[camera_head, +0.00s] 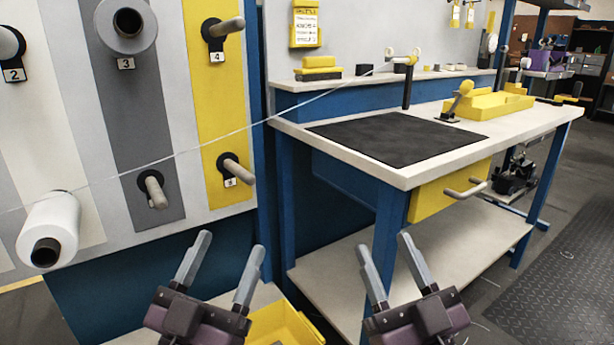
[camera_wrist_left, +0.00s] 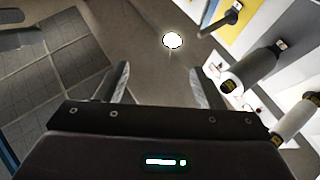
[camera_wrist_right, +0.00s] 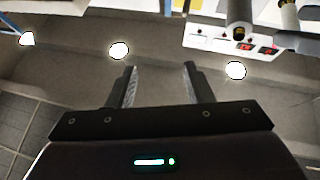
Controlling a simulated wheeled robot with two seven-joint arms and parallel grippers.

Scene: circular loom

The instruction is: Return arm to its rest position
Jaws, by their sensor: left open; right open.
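My left gripper (camera_head: 222,258) is at the bottom of the head view, left of centre, with its two fingers apart and nothing between them. My right gripper (camera_head: 392,250) is at the bottom, right of centre, also open and empty, in front of the workbench's near leg. In the left wrist view the left fingers (camera_wrist_left: 160,88) stand wide apart with only background between them. In the right wrist view the right fingers (camera_wrist_right: 160,86) are apart and empty too. Both grippers point upward and touch nothing that I can see.
A pegboard (camera_head: 118,105) with spools stands at left; a white spool (camera_head: 50,228) hangs low on it. The workbench (camera_head: 350,158) carries a black mat (camera_head: 395,138) and yellow tray (camera_head: 487,105). A yellow bin (camera_head: 285,328) is between my grippers.

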